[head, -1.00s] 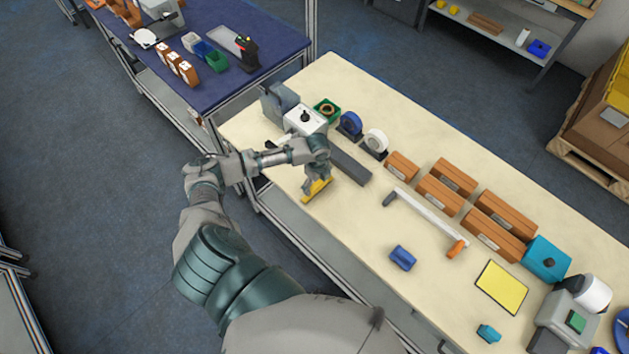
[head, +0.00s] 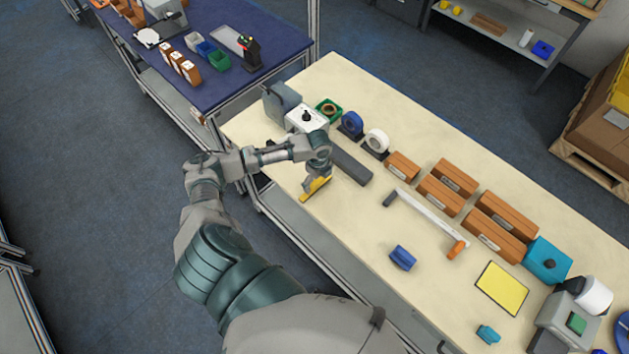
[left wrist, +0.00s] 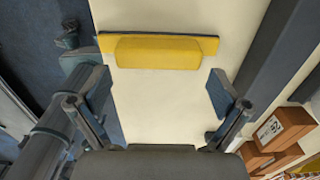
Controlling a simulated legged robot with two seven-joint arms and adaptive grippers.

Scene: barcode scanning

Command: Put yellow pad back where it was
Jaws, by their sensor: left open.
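A yellow pad (head: 314,190) lies on the cream table near its left front edge. In the left wrist view the yellow pad (left wrist: 158,50) is a long block on a wider, dark-edged strip. My left gripper (head: 317,181) is just above and beside it, partly covering it in the head view. In the left wrist view my left gripper (left wrist: 158,91) is open, with bare tabletop between its fingers. The pad lies beyond the fingertips, apart from them. A flat yellow sheet (head: 502,288) with a dark border lies farther right. My right gripper is out of view.
A dark grey bar (head: 350,163) lies close to the right of the gripper. Behind are a white control box (head: 306,118), tape rolls and several brown boxes (head: 460,180).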

